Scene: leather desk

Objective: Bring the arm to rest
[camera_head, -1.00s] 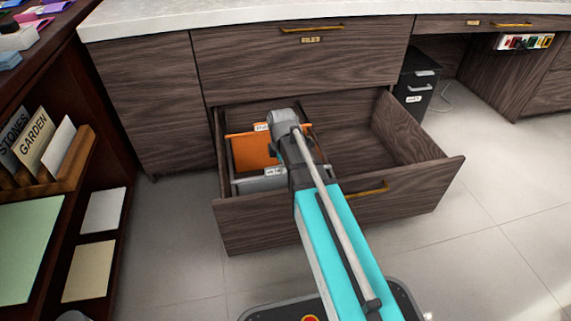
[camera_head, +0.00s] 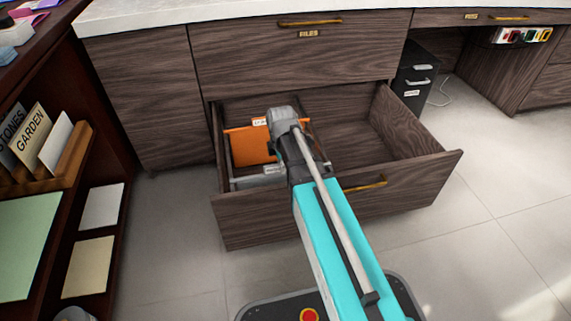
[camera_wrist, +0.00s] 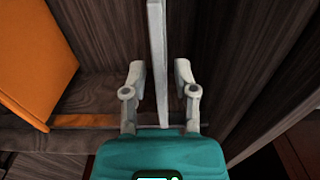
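My arm reaches forward over an open drawer (camera_head: 415,172) in the head view, and its wrist end hides the fingers there. In the wrist view my gripper (camera_wrist: 159,70) is open, with two grey fingers apart. A thin pale upright strip (camera_wrist: 157,40) runs between them, with gaps visible on both sides; I cannot tell how deep it lies. An orange hanging folder (camera_head: 252,147) is in the drawer's left part, and it also shows at the wrist view's upper left (camera_wrist: 35,55). A grey folder (camera_head: 255,181) sits in front of it, partly hidden.
The drawer's right part is empty. A closed drawer labelled FILES (camera_head: 300,55) is above. A dark shelf unit (camera_head: 115,150) with cards stands at the left. A black cabinet (camera_head: 413,80) is at the back right. The floor (camera_head: 490,190) at the right is clear.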

